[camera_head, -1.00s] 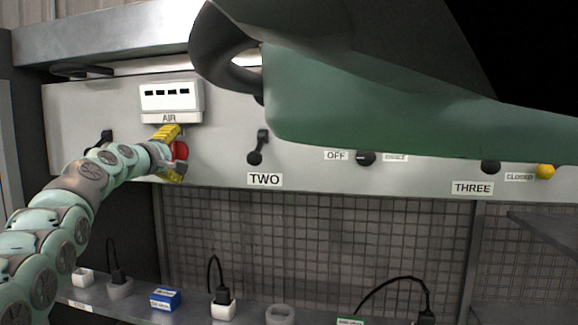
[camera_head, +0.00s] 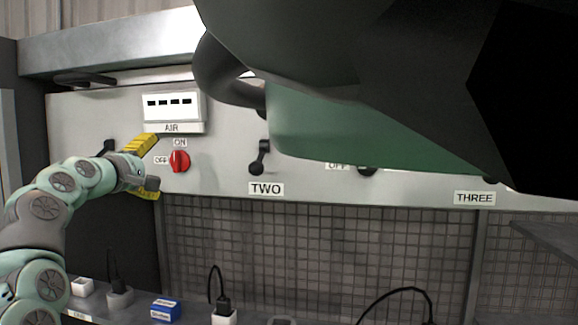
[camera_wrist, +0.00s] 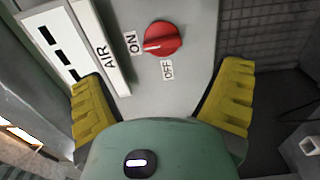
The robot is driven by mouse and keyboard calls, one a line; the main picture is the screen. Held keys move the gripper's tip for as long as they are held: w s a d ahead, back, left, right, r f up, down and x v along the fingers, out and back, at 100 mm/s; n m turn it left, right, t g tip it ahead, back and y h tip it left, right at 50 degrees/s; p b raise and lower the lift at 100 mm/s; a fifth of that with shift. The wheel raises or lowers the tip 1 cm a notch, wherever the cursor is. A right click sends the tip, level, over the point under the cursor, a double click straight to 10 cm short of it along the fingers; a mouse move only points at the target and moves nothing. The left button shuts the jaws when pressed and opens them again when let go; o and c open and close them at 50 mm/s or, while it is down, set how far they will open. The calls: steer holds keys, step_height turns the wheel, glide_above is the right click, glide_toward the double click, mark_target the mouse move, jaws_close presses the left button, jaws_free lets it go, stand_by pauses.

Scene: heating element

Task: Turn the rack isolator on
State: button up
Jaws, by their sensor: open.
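The red rotary knob (camera_head: 180,161) sits on the grey panel, with an ON label (camera_head: 180,142) above it and an OFF label (camera_head: 161,160) to its left. Its grip stands about upright in the head view. In the wrist view the knob (camera_wrist: 163,39) shows a pale mark on the side towards the ON label (camera_wrist: 131,43); the OFF label (camera_wrist: 167,70) is below. My gripper (camera_head: 150,168) is open and empty, left of the knob and apart from it. Its yellow fingers (camera_wrist: 163,85) are spread wide in the wrist view, with the knob ahead between them.
The AIR display (camera_head: 172,108) is just above the knob. A black lever (camera_head: 260,158) above the TWO label (camera_head: 266,189) is to the right. My own green body part hides the panel's upper right. A shelf below holds a blue box (camera_head: 166,310) and several plugs.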

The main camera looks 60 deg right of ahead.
steer(key=shift+v, duration=1.35)
steer(key=shift+s+f, duration=0.1)
steer(key=shift+f, duration=0.05)
